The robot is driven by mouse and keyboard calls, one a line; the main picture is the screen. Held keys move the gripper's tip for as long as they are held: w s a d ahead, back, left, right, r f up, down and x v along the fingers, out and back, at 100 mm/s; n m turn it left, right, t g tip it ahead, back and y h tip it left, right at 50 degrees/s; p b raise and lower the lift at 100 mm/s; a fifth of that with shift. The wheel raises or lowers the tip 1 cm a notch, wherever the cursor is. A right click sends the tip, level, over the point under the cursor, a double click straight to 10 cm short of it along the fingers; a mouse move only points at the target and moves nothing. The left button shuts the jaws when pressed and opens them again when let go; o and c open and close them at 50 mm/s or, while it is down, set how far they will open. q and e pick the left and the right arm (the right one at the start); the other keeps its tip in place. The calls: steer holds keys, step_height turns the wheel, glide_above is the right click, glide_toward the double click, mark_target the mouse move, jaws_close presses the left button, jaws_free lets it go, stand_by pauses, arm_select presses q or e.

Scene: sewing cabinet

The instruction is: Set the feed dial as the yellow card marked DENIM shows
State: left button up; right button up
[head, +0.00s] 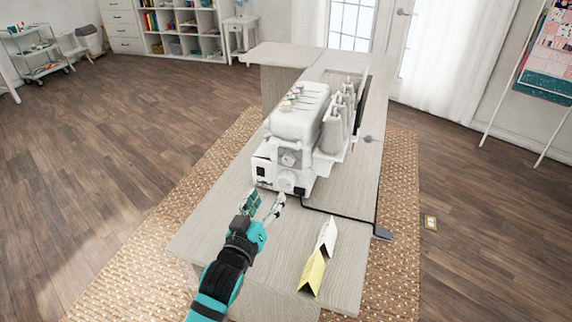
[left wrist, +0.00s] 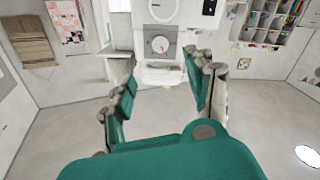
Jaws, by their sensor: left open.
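The serger (head: 301,112) stands on the cabinet top, and its near end carries a round pale dial (head: 289,158) on a grey panel. In the left wrist view the dial (left wrist: 160,45) has a small red mark; its scale is too small to read. My left gripper (head: 265,203) is open and empty in front of that end, apart from the dial. In the left wrist view its fingers stand either side of the dial panel. A folded yellow card (head: 313,272) stands at the near right of the top; its marking is not readable. My right gripper is out of view.
A folded white card (head: 327,236) stands behind the yellow one. A black cable (head: 335,213) runs from the machine to the top's right edge. Thread cones (head: 335,118) stand along the machine's right side.

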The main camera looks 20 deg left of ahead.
mark_target(288, 162)
arm_select(q)
steer(key=w, duration=1.4)
steer(key=shift+w+d, duration=0.2)
steer(key=shift+d, duration=0.05)
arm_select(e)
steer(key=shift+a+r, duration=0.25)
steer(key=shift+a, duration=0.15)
arm_select(q)
steer(key=c, duration=0.4)
jaws_close()
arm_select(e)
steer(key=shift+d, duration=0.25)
